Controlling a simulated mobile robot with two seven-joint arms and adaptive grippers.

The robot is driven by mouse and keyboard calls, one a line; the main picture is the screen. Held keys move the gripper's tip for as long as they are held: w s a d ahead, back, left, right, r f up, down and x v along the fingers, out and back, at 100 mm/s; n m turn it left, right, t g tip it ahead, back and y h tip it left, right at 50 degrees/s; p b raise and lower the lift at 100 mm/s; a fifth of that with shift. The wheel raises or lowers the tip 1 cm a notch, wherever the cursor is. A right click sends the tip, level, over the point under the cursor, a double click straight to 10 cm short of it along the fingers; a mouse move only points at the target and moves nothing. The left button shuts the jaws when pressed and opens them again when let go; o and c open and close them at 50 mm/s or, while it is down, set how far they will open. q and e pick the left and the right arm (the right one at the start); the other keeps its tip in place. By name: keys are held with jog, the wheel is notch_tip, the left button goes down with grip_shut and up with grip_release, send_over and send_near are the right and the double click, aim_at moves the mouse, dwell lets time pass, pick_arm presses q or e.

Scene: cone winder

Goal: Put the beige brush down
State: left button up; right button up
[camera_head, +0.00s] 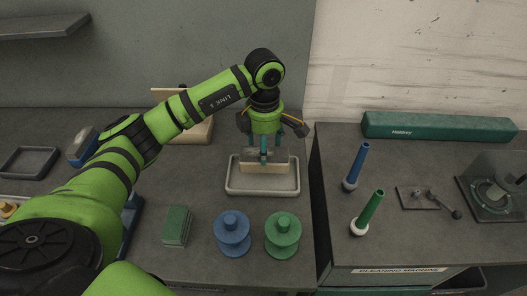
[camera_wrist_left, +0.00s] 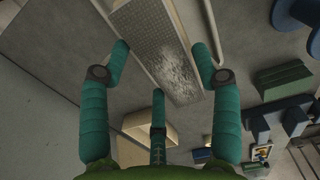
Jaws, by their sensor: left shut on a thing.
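The beige brush (camera_head: 278,168) is a flat block with a pale body and a grey upper part, seen in the head view at the white tray (camera_head: 262,190). My left gripper (camera_head: 264,155) points down over the tray and is shut on the brush. In the left wrist view the brush (camera_wrist_left: 165,45), with its grey textured face, lies between the teal fingers (camera_wrist_left: 160,85). The brush is within the tray's outline. I cannot tell whether it touches the tray floor. My right gripper is not in view.
A blue spool (camera_head: 232,235), a green spool (camera_head: 283,236) and a green block (camera_head: 176,226) stand in front of the tray. A beige box (camera_head: 196,129) is behind left. On the right bench are a blue cone (camera_head: 357,166) and a green cone (camera_head: 369,212).

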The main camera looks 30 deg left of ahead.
pick_arm(q)
jog(key=shift+a+f, duration=0.15)
notch_tip(320, 180, down, 3)
jog(key=shift+f+p, duration=0.15)
jog(key=shift+p, duration=0.75)
jog(key=shift+w+f, duration=0.1)
jog(key=shift+f, duration=0.15)
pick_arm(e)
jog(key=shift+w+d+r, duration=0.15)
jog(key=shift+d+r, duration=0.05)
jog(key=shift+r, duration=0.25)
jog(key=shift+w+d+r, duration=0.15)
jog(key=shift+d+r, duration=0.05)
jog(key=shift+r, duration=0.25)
pick_arm(q)
jog(key=shift+f+b, duration=0.25)
jog(key=shift+b, duration=0.05)
jog(key=o, duration=1.2)
jog(key=shift+o, duration=0.2)
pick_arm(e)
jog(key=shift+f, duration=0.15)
